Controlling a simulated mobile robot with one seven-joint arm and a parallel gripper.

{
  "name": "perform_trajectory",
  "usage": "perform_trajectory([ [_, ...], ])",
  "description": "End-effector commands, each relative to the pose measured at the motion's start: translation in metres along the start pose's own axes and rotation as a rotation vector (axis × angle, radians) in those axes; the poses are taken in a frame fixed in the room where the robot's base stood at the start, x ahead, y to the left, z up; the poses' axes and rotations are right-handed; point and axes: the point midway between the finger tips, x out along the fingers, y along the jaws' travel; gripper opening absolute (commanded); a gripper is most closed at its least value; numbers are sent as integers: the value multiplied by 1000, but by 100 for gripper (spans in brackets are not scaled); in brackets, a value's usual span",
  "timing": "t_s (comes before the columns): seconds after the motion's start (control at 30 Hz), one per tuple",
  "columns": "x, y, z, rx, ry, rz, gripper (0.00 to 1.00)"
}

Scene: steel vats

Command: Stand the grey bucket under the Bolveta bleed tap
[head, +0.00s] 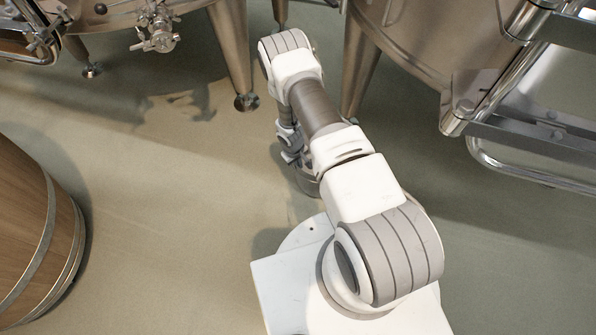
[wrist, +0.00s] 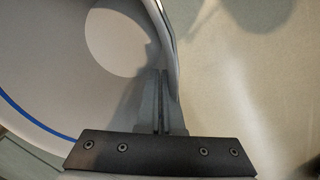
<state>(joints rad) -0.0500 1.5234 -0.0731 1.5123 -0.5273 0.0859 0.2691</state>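A pale grey round vessel, which I take to be the grey bucket (wrist: 60,65), fills the left of the wrist view, seen from above. It has a blue line along its lower left side and a paler round area inside. My gripper (wrist: 161,100) has its fingers close together at the bucket's right-hand rim and looks shut on its wall. In the head view my arm hides most of the gripper and bucket; a small grey edge (head: 308,184) shows below the wrist. A steel tap (head: 158,38) sticks out from the vat at top left. No name is readable.
Steel vats on legs stand along the back; one leg foot (head: 246,102) is left of my arm. A wooden barrel (head: 40,240) stands at left. A steel ladder or platform frame (head: 520,130) is at right. The floor (head: 150,160) before the tap is clear, with a dark patch.

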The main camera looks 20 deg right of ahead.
Motion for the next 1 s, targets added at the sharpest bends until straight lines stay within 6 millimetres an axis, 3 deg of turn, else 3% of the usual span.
perform_trajectory([
  [0.27,38,-4,1,1,-2,0,0],
  [0.67,41,-4,0,1,-1,1,0],
  [0.83,41,-4,1,0,-1,0,32],
  [1.0,41,-4,1,0,-1,0,33],
])
